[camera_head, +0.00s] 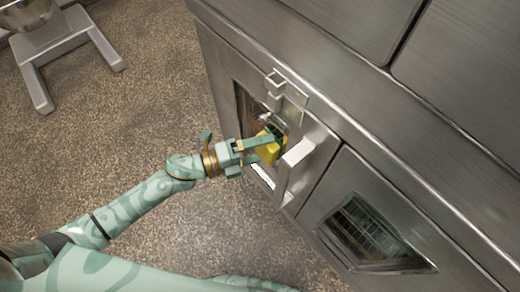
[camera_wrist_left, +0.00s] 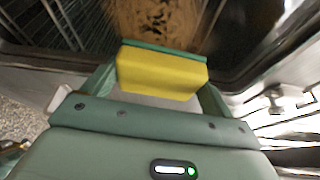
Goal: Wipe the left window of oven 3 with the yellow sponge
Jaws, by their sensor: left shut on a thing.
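My left gripper (camera_head: 268,146) is shut on the yellow sponge (camera_head: 267,153) in the head view, in front of the left oven window (camera_head: 247,107). The sponge also shows between the fingers in the left wrist view (camera_wrist_left: 160,74). Behind it, the dark window (camera_wrist_left: 225,45) has a brown smudge (camera_wrist_left: 158,22), and rack bars show at its left. I cannot tell whether the sponge touches the glass. The arm and sponge hide part of the window in the head view. My right gripper is not in view.
A metal latch (camera_head: 285,88) sits above the window and a pale handle (camera_head: 298,160) stands out just right of the sponge. A second oven window (camera_head: 372,235) is at lower right. A metal stand (camera_head: 45,45) is at upper left.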

